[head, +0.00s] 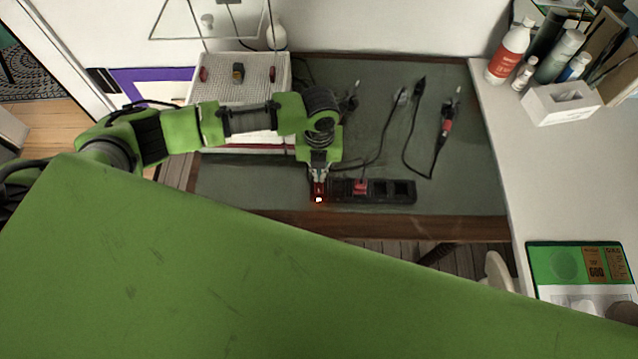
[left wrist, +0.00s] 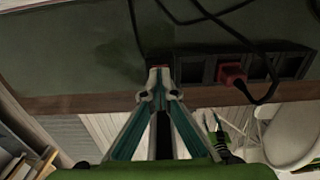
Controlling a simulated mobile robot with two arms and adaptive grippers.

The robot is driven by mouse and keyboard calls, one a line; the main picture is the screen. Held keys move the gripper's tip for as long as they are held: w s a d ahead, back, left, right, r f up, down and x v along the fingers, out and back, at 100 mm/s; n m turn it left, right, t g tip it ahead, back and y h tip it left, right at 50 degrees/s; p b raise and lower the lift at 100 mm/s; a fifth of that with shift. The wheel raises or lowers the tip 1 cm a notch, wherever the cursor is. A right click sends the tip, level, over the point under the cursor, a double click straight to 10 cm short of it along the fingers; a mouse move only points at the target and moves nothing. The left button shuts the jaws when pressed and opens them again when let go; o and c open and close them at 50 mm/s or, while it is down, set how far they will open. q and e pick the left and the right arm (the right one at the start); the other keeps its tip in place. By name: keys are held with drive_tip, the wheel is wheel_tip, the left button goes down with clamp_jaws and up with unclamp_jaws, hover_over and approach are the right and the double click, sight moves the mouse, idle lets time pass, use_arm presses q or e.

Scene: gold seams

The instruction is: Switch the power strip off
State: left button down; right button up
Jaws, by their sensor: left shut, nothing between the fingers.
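The black power strip (head: 403,190) lies along the front of the dark green table mat in the head view. A red plug (head: 361,187) sits in one of its sockets. At its left end a red switch (head: 319,190) glows, with a bright spot at its front. My left gripper (head: 319,177) is shut and empty, with its fingertips right at the switch; I cannot tell whether they touch it. In the left wrist view the strip (left wrist: 293,65) and red plug (left wrist: 231,74) lie right of the shut fingertips (left wrist: 159,76), which mostly hide the switch. My right gripper is not in view.
Loose black cables with plugs (head: 446,126) lie on the mat behind the strip. A white perforated rack (head: 270,68) stands behind my left arm. A white side counter (head: 500,150) with bottles borders the right. My green body covers the foreground.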

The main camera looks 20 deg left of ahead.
use_arm(q)
drive_tip(key=shift+f+b, duration=0.5)
drive_tip(key=shift+f, duration=0.35)
idle(0.4)
wheel_tip(320, 180, up, 7)
drive_tip(key=p, duration=0.7)
idle(0.4)
